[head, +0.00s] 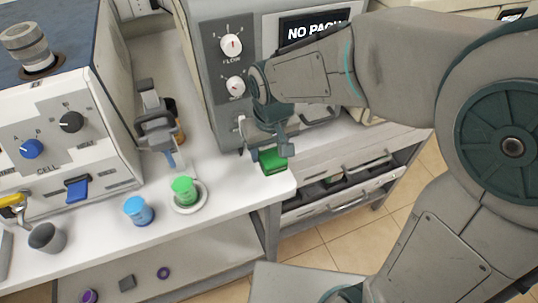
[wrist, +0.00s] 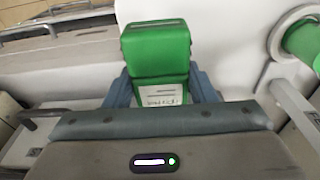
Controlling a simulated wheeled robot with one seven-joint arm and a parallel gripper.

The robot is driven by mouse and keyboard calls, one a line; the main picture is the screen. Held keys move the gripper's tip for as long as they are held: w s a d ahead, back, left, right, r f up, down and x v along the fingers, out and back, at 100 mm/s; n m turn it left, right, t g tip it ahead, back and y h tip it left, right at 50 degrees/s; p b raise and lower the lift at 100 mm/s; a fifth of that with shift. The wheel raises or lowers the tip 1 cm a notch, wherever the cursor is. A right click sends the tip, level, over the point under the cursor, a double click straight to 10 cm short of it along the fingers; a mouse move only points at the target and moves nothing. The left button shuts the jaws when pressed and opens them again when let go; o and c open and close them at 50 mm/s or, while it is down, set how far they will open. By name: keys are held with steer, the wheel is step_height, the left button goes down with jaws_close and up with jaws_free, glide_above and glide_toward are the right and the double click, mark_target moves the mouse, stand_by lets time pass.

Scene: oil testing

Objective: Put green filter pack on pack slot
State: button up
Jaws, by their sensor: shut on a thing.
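The green filter pack (head: 272,161) is a small green block with a white label. It is in my gripper (head: 270,155), above or at the front right corner of the white counter; I cannot tell whether it touches the counter. In the wrist view the green filter pack (wrist: 157,52) stands between the two blue-grey fingers of my gripper (wrist: 163,88), which are shut on its sides. The grey machine (head: 222,70) behind has a display reading "NO PACK", partly cut off by my arm. The pack slot itself is not clearly visible; my arm covers part of the machine's front.
A green cup (head: 184,190) stands on a round white dish (head: 190,208), with a blue cup (head: 138,210) and a dark grey cup (head: 46,238) to its left. A clamp stand (head: 157,130) rises behind. The CELL machine (head: 60,130) fills the left. Drawers lie below the counter at right.

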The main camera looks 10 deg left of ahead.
steer(key=shift+s+f, duration=0.4)
steer(key=shift+f, duration=0.2)
steer(key=shift+w+f+b, duration=0.15)
steer(key=shift+f+b, duration=0.05)
steer(key=shift+b, duration=0.15)
step_height(320, 180, down, 3)
steer(key=shift+b, duration=1.15)
steer(key=shift+a+f, duration=0.1)
steer(key=shift+f, duration=0.2)
steer(key=shift+w, duration=0.2)
steer(key=shift+s, duration=0.1)
